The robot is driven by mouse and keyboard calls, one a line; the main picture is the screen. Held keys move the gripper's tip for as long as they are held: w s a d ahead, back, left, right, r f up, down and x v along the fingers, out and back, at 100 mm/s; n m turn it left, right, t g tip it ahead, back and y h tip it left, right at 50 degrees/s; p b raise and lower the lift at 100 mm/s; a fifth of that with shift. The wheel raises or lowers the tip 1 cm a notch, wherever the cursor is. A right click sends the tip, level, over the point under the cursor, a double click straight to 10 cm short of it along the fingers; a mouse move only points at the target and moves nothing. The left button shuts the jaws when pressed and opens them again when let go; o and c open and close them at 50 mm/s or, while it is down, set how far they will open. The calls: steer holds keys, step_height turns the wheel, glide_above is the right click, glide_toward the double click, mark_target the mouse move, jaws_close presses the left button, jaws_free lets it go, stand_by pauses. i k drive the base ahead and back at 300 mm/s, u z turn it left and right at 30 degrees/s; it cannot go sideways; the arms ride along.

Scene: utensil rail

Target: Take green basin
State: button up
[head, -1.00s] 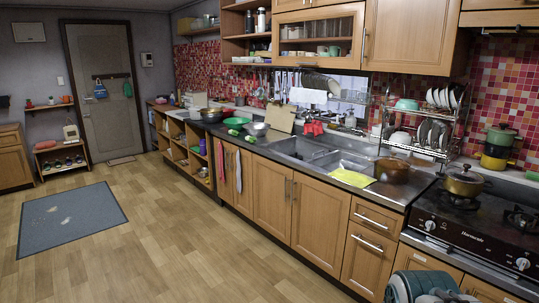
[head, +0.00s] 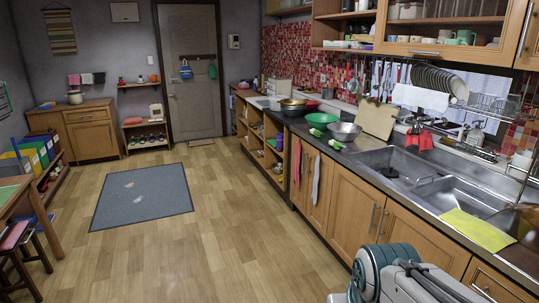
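The green basin (head: 305,106) looks to be the small green round shape far down the counter, beside dark pans (head: 293,107). It is small in the picture and partly hidden by things around it. Two pale green objects (head: 321,118), perhaps vegetables, lie in front of it, with a metal bowl (head: 344,131) to their right. Part of my arm shows at the bottom right, in front of the cabinets. My gripper is not in view, and the basin stands well away from my arm.
The wooden floor (head: 220,225) left of the counter is open, with a grey mat (head: 142,195). The counter with the sink (head: 410,170) and a yellow cloth (head: 475,229) runs along the right. A table (head: 15,195) and stool (head: 15,240) stand at the left edge.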

mark_target(321, 123)
steer(key=u, duration=0.25)
steer(key=i, duration=3.2)
steer(key=z, duration=0.55)
steer(key=i, duration=1.55)
steer(key=z, duration=0.45)
